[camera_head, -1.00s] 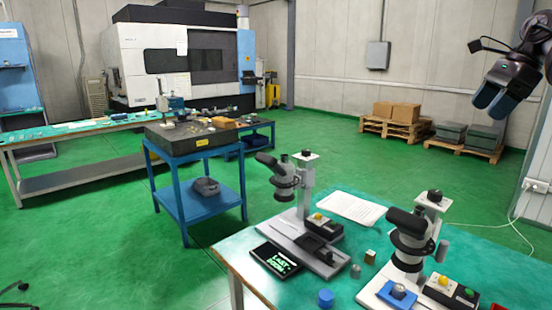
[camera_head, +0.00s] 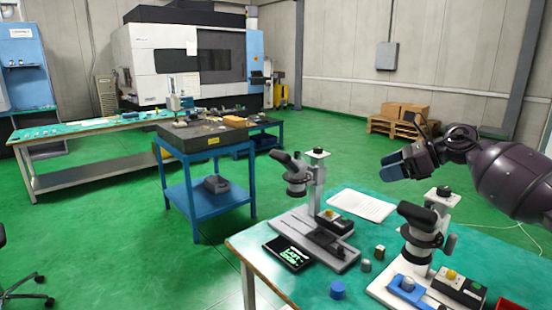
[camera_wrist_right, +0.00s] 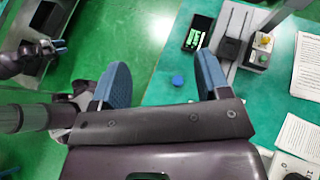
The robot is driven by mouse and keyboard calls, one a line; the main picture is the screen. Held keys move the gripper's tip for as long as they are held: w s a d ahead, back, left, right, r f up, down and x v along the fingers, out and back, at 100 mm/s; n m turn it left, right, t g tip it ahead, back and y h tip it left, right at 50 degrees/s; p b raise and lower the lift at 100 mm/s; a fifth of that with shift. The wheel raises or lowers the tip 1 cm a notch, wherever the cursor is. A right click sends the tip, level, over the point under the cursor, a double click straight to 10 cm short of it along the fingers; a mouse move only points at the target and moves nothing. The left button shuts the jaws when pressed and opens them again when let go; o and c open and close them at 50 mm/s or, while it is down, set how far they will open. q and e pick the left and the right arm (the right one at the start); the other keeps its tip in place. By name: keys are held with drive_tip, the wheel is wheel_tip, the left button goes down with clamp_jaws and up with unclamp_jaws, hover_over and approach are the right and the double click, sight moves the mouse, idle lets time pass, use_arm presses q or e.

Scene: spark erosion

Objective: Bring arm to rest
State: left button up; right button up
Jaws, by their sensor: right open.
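My right gripper (camera_head: 392,165) is in the head view, reaching in from the right edge above the work table. Its blue fingers point left. In the right wrist view, its two blue fingers (camera_wrist_right: 162,78) stand wide apart with nothing between them; green floor and the table edge show behind. My left arm is not in the head view. A dark gripper with blue fingertips (camera_wrist_right: 58,46), which looks like my left one, shows at the left edge of the right wrist view; its opening is unclear.
The right gripper is behind and above the nearer microscope. A blue cart (camera_head: 205,200) stands left; green floor lies between.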

drive_tip(key=s+a+f+m+t+y, duration=0.3)
drive_tip(key=s+a+f+m+t, duration=0.3)
drive_tip(key=a+f+m+t, duration=0.6)
drive_tip(key=s+d+f+m+g+h, duration=0.2)
drive_tip(key=s+d+f+m+h, duration=0.25)
drive_tip(key=s+m, duration=0.4)
drive_tip(key=s+d+f+m+g+h, duration=0.1)
drive_tip(key=s+d+f+m+h, duration=0.35)
drive_tip(key=m, duration=0.75)
drive_tip(key=s+d+f+m+g+h, duration=0.2)
drive_tip(key=s+d+f+m+h, duration=0.1)
drive_tip(key=s+f+m+h, duration=0.6)
drive_tip(key=s+f+m+g+y, duration=0.3)
drive_tip(key=s+m+g, duration=0.5)
drive_tip(key=s, duration=1.1)
use_arm(q)
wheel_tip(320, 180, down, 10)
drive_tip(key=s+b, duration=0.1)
drive_tip(key=b, duration=0.9)
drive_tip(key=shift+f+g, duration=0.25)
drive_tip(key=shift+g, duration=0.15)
use_arm(e)
drive_tip(key=w+f+t, duration=0.3)
drive_tip(key=f, duration=0.7)
drive_tip(key=w+f+n+t, duration=0.1)
drive_tip(key=w+f+t, duration=0.2)
drive_tip(key=f, duration=0.7)
drive_tip(key=shift+w+a+t+y, duration=0.25)
drive_tip(key=shift+w+t+y, duration=0.1)
drive_tip(key=shift+t, duration=0.25)
